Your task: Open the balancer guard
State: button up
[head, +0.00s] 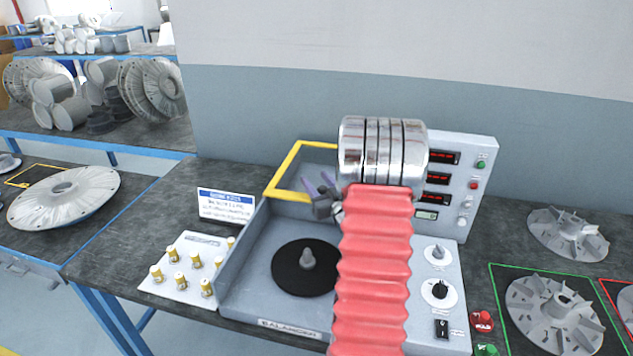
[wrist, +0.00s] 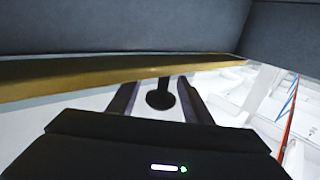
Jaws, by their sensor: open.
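The balancer (head: 240,290) is a light grey box on the dark bench, with a black disc (head: 290,270) and a grey spindle in its open bay. The yellow-edged guard (head: 285,168) stands raised at the back of the bay; its right part is hidden behind my arm. My gripper (head: 320,188) is open and empty, at the guard's lower front edge. In the wrist view, the yellow bar (wrist: 90,75) crosses just beyond the tips of my gripper (wrist: 157,90). I cannot tell whether they touch.
A control panel (head: 465,170) with red displays stands right of my arm. A white block with several brass pegs (head: 190,262) and a sign (head: 226,204) are left of the balancer. Finned impellers (head: 553,312) lie at right. A grey wall (head: 260,110) rises behind.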

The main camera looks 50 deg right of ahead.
aim_at(325, 192)
jog(key=v, duration=0.7)
jog(key=shift+s, duration=0.15)
dwell(0.5)
